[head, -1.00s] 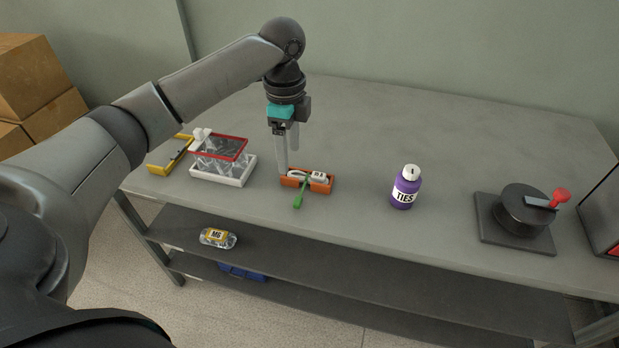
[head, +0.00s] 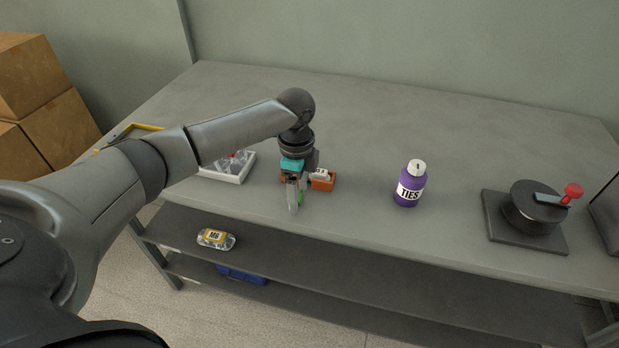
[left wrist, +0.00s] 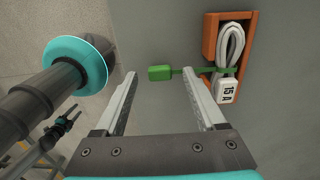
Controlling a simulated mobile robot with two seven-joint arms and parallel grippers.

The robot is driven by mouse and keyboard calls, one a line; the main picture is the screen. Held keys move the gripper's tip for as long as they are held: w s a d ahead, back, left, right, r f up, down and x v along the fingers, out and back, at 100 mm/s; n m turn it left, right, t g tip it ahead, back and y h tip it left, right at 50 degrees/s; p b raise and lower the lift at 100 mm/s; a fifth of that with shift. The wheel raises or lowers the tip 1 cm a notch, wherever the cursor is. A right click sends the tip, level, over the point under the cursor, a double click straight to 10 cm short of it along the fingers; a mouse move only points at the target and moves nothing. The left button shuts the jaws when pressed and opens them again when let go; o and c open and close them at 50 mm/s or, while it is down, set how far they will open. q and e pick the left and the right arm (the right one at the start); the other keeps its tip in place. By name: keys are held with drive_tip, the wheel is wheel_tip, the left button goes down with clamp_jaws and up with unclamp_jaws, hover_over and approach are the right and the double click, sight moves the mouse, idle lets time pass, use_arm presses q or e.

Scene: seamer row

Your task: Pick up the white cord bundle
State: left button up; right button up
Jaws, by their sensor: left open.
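The white cord bundle (left wrist: 231,45) lies in an open orange box (left wrist: 209,38) on the table, at the upper right of the left wrist view. A green strap crosses the cord and ends in a green tag (left wrist: 160,73) that sticks out past the box. My left gripper (left wrist: 158,76) is open, and the tag shows between its fingertips; I cannot tell whether they touch it. In the head view the gripper (head: 294,204) is low in front of the box (head: 323,184) and hides part of it. A little of the cord (head: 320,173) shows. My right gripper is not in view.
A purple TIES bottle (head: 409,187) stands right of the box. A white tray (head: 236,179) is to the left, partly behind my arm. A black round device with a red knob (head: 533,208) is far right. A bag labelled M6 (head: 215,239) lies on the shelf below.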

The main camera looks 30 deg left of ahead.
use_arm(q)
drive_tip(key=shift+f, duration=0.3)
drive_tip(key=shift+r, duration=0.1)
clamp_jaws()
idle(0.4)
